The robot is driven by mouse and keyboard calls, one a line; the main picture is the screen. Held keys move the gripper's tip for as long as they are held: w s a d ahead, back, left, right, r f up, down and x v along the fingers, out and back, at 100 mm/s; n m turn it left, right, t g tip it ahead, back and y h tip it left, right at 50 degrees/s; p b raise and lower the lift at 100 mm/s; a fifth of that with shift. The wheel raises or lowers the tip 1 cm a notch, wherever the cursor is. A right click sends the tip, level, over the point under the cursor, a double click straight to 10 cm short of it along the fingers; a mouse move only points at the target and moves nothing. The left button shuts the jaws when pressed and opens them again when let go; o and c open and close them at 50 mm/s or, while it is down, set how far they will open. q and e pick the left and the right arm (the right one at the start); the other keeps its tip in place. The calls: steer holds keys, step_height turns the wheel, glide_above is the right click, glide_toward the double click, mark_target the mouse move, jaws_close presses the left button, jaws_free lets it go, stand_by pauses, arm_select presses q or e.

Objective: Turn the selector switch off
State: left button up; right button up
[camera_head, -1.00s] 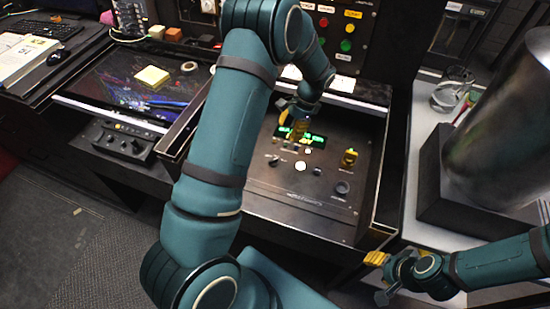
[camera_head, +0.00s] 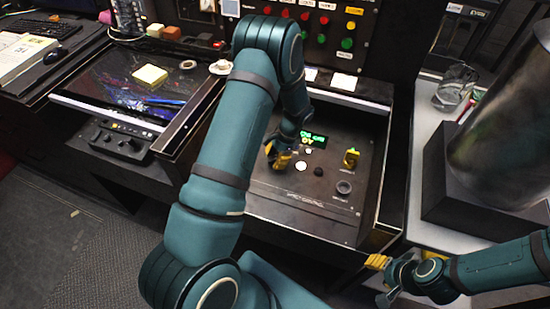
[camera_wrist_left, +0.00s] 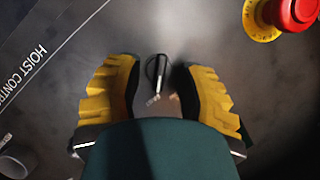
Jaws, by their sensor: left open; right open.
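The selector switch (camera_wrist_left: 155,72) is a small black knob on the dark panel (camera_head: 290,203). In the left wrist view it sits between the two yellow fingers of my left gripper (camera_wrist_left: 156,92), with a small gap visible on each side. Whether the fingertips reach down around it I cannot tell. In the head view my left gripper (camera_head: 279,157) is low over the left part of the panel and hides the switch. It is open. My right gripper (camera_head: 380,279) is open and empty at the lower right, away from the panel.
A red mushroom button (camera_wrist_left: 296,10) on a yellow base is near the left gripper. The panel also has a green-lit display (camera_head: 313,140), a white button (camera_head: 300,166), a yellow control (camera_head: 351,158) and a dark ring (camera_head: 344,187). A metal cylinder (camera_head: 505,125) stands at right.

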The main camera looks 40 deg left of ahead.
arm_select(q)
jaws_close()
steer(key=shift+n, duration=0.4)
steer(key=n+h, duration=0.1)
steer(key=n, duration=0.2)
steer(key=shift+a+n+g+h, duration=0.1)
steer(key=shift+n+g+h, duration=0.3)
steer(key=n, duration=0.2)
steer(key=n+h, duration=0.1)
steer(key=n, duration=0.1)
steer(key=shift+a+n+h, duration=0.15)
steer(key=shift+n+h, duration=0.15)
steer(key=n, duration=0.2)
steer(key=n+t+h, duration=0.1)
steer(key=n, duration=0.1)
steer(key=shift+s+h, duration=0.1)
steer(key=shift+h, duration=0.2)
steer(key=shift+a+n+t+h+p, duration=0.1)
steer(key=shift+n+t+h+p, duration=0.4)
steer(key=shift+n, duration=2)
